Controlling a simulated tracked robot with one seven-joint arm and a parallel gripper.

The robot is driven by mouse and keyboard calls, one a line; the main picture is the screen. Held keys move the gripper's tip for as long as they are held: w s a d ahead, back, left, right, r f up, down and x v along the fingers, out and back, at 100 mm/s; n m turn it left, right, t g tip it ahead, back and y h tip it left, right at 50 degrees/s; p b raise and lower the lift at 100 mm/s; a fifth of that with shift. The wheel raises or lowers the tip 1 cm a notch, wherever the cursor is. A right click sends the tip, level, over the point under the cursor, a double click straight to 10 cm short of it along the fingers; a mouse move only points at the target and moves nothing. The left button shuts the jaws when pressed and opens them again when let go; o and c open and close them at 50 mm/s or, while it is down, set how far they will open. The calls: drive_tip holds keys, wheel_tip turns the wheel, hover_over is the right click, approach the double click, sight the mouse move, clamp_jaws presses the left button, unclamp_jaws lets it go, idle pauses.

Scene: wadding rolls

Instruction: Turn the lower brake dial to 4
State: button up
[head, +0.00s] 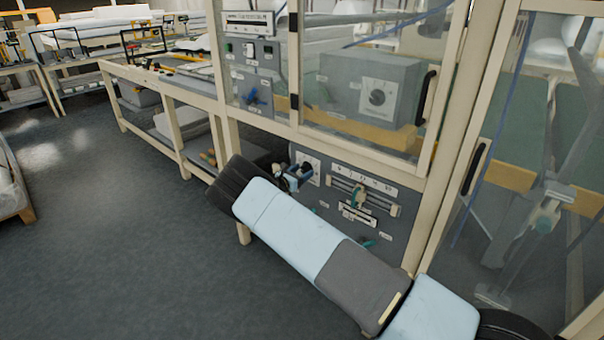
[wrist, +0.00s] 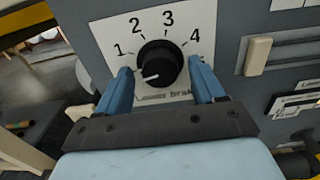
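The lower brake dial (wrist: 160,63) is a round black knob on a white plate in the wrist view. The numbers 1, 2, 3 and 4 show around it. Its white pointer mark aims to the lower left, below the 1. The plate's lower right, past the 4, is partly hidden by a finger. My gripper (wrist: 160,68) has blue fingers, spread apart, one left and one right of the knob. Gaps show between the fingers and the knob; I cannot tell how near in depth they are. In the head view, my gripper (head: 292,178) is at the plate (head: 309,162).
Right of the dial, the grey panel carries a slider scale (head: 362,190) with a beige handle (wrist: 258,55). Above, behind a clear door, is a grey box with another dial (head: 378,95). A cream frame post (head: 440,150) stands to the right.

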drive_tip(key=c, duration=1)
